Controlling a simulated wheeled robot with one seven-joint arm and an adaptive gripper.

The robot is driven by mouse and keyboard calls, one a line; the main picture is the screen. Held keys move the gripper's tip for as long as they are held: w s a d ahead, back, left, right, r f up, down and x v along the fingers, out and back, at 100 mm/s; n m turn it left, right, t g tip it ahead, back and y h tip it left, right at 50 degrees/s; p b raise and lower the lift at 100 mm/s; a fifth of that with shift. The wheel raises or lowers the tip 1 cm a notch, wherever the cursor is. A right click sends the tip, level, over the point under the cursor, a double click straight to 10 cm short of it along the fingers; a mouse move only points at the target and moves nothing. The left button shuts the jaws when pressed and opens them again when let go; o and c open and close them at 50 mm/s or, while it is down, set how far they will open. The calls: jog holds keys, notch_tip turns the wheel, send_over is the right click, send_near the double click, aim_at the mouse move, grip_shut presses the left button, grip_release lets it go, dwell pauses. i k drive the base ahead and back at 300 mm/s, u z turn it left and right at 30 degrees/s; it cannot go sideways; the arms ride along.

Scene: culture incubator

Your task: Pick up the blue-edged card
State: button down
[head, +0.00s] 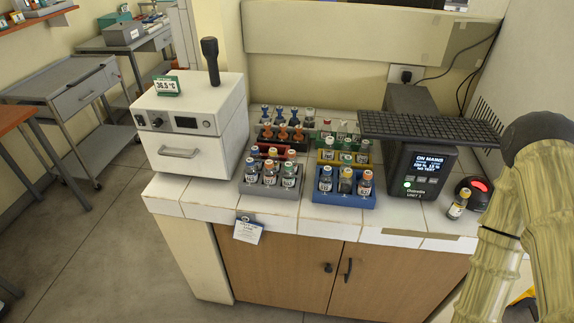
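A white card with a blue top edge and small print (247,230) hangs at the front edge of the white tiled counter (225,211). It lies against the front of the cabinet, below the grey vial rack, and is slightly tilted. Its print is too small to read. My arm, in a yellowish sleeve with a dark joint, fills the right side of the head view, well apart from the card. My gripper is not in view.
A white incubator (190,150) with a green-edged temperature sign (167,86) stands left on the counter. Grey (270,190) and blue (344,199) vial racks stand near the front. A black unit (428,172) and a lone vial (458,205) are right. Floor at left is open.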

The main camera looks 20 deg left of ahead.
aim_at(249, 231)
jog(key=u, duration=3.3)
jog(key=k, duration=0.85)
jog(key=z, duration=0.7)
